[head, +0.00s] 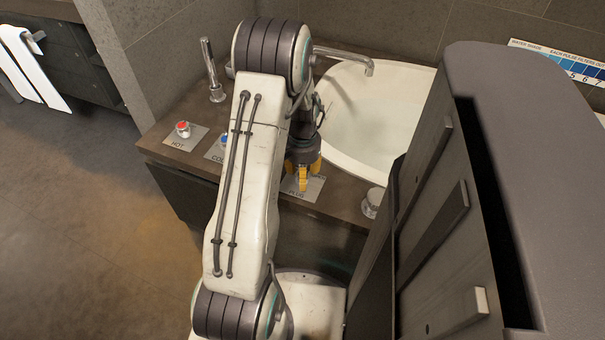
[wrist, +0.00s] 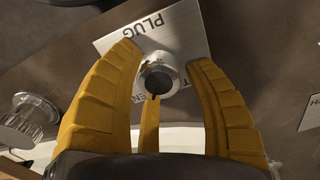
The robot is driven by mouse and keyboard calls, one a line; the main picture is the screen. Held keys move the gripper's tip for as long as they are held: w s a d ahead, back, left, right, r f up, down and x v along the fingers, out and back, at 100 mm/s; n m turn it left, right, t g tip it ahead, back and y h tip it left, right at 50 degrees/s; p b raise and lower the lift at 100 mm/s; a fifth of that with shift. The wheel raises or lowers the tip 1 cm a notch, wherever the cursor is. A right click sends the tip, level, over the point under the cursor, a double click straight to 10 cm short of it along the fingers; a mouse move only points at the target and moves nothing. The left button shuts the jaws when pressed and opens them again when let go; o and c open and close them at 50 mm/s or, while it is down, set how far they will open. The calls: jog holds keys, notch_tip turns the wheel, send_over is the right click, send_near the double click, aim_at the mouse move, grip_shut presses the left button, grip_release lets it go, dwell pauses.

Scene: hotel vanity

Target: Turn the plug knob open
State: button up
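The plug knob (wrist: 158,78) is a small round metal knob with a dark centre, on a light plate lettered PLUG (wrist: 185,28). Part of the OPEN lettering shows beside it, upside down in the wrist view. My gripper (wrist: 168,55) has its yellow fingers spread around the knob, one on either side and a third below it in the picture. A narrow gap shows at the right finger; contact at the others is unclear. In the head view my gripper (head: 303,178) is over the plug plate (head: 314,188) and hides the knob.
A red-topped HOT knob (head: 183,129) and a blue-topped COLD knob (head: 224,141) stand to the left. The white basin (head: 385,115) and faucet (head: 345,56) lie behind. A dark cabinet (head: 440,235) is close on the right.

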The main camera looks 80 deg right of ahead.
jog(key=shift+o, duration=1.4)
notch_tip(320, 180, up, 12)
dwell(0.3)
